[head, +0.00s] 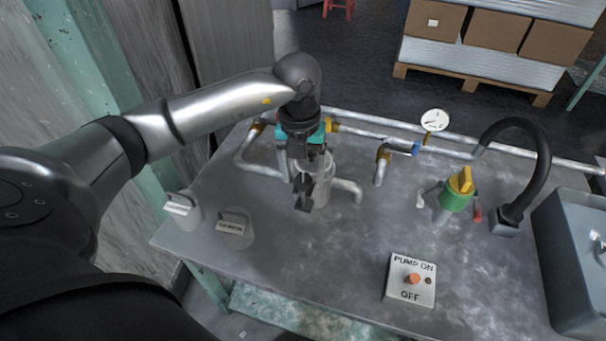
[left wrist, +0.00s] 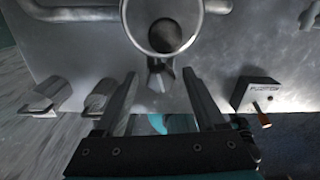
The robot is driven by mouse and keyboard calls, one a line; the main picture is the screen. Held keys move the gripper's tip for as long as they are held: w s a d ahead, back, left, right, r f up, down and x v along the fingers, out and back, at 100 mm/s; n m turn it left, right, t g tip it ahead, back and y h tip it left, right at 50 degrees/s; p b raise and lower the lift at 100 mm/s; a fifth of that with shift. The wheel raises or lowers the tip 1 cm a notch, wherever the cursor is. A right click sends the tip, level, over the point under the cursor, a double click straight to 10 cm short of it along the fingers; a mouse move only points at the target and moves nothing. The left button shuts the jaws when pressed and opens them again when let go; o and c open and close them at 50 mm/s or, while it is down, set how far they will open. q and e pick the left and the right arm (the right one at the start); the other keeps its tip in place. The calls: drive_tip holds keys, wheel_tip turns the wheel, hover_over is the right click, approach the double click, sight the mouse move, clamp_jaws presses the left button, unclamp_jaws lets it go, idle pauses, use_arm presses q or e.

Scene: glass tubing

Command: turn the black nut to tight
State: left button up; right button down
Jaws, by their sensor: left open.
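My left gripper (head: 304,188) points down at the grey upright cylinder (head: 323,170) on the metal bench, on its near left side. In the left wrist view my left gripper (left wrist: 160,74) is open, its two dark fingers apart. A small angular grey fitting (left wrist: 157,78) at the cylinder's near side shows between the fingertips, with no clear contact. The cylinder's round rim (left wrist: 129,35) is just beyond, with a dark round shape (left wrist: 166,35) inside it. I cannot tell which dark part is the black nut; in the head view the gripper hides that area. My right gripper is not in view.
Silver pipes (head: 455,152) with a gauge (head: 434,120) run along the back. A yellow-and-green valve (head: 457,190), a black curved spout (head: 545,150) and a grey basin (head: 572,265) stand right.

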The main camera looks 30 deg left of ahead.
use_arm(q)
drive_tip(key=shift+c, duration=0.4)
clamp_jaws()
